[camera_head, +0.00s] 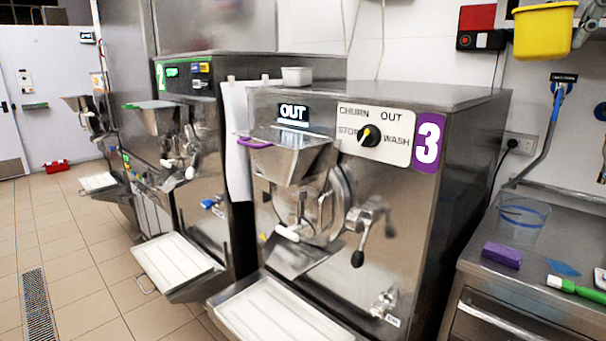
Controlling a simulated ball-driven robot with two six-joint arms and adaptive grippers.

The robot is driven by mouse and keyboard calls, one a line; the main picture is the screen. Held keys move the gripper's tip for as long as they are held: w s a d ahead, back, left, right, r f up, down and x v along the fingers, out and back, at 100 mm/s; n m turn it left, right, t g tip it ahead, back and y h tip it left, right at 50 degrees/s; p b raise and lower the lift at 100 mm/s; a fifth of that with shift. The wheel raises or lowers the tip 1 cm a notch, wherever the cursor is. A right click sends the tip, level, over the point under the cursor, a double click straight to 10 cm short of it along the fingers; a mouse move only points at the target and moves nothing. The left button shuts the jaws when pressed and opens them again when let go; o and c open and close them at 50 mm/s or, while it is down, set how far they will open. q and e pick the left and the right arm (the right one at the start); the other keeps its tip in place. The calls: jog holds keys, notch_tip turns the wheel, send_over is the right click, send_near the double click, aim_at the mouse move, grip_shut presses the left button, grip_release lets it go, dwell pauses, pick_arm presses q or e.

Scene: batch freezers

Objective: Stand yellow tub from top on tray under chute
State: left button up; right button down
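The yellow tub (542,32) is upright in the air at the top right, in front of the wall and higher than the top of freezer 3 (400,92). My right gripper (580,28) is at the tub's right rim and appears shut on it; its fingers are partly cut off by the picture edge. Freezer 3 has a metal chute (298,258) at its front, with a white-lined tray (275,312) below it. The part of the tray that shows is empty, and its near end is cut off. My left gripper is not in view.
A crank handle (358,257) and hopper (292,160) stick out from freezer 3. At right, a counter (530,290) holds a clear jug (522,222), purple block (502,255) and green-handled brush (575,288). A small white container (297,75) stands on top. Freezer 2's tray (172,260) is empty.

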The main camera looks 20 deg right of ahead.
notch_tip(320, 180, down, 4)
jog(key=b, duration=0.3)
jog(key=shift+d+f, duration=0.1)
jog(key=shift+f, duration=0.05)
pick_arm(q)
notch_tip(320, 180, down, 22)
jog(key=b, duration=1.8)
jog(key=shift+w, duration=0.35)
pick_arm(e)
notch_tip(320, 180, down, 19)
jog(key=shift+w+r, duration=0.2)
jog(key=shift+w, duration=0.1)
